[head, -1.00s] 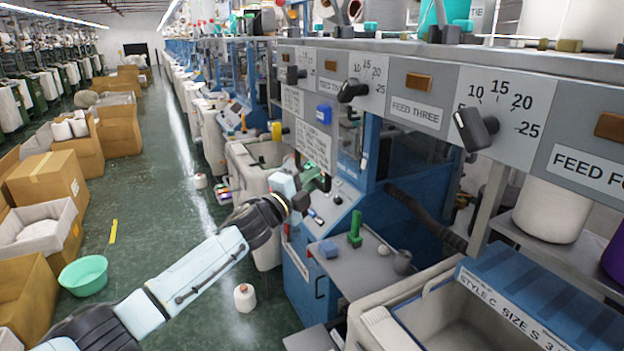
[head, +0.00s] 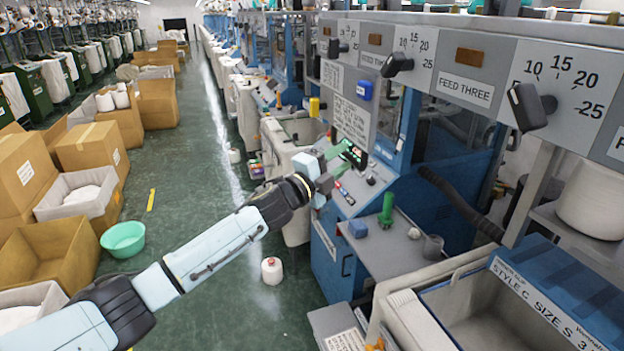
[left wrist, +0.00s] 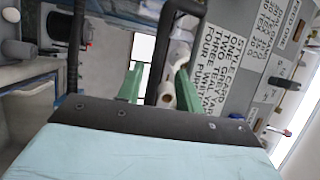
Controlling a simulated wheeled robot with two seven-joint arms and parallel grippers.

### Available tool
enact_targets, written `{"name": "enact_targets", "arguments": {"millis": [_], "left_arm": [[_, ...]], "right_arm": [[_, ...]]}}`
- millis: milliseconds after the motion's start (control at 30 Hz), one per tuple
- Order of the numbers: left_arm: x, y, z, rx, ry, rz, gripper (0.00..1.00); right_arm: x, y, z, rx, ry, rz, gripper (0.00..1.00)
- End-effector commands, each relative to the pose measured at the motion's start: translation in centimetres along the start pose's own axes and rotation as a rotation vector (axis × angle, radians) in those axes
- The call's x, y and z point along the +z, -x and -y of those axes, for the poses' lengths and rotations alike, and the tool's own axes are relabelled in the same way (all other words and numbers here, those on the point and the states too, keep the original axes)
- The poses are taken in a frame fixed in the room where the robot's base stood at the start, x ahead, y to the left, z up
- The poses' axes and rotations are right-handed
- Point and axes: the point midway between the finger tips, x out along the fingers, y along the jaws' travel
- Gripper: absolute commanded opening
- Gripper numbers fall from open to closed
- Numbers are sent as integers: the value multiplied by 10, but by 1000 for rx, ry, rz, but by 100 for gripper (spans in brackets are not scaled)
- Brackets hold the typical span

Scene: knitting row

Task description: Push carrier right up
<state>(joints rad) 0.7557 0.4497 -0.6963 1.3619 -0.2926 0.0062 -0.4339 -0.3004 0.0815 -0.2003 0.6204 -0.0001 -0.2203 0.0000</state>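I cannot tell whether either touches a finger. No part can be surely picked out as the carrier. My right gripper is not in view.
A grey bin with a blue label board (head: 563,298) is at lower right. A yarn cone (head: 271,270) stands on the floor. Boxes line the left; the aisle between is open.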

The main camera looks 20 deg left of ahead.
Motion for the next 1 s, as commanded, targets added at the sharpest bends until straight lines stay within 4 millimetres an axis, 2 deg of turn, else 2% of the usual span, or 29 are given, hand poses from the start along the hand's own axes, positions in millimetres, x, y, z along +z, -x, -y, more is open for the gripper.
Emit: {"name": "enact_targets", "arguments": {"millis": [33, 300, 500, 700, 1000], "left_arm": [[2, 11, -2, 2, -1, 2, 36], [1, 62, -2, 1, -2, 0, 36], [1, 90, -1, -1, 0, 0, 36], [0, 100, 1, -2, 0, 0, 36], [0, 100, 1, -2, 0, 0, 36]], "right_arm": [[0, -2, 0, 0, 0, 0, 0], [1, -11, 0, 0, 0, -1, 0], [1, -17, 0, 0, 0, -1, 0], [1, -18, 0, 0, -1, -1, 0], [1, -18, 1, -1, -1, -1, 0]]}}
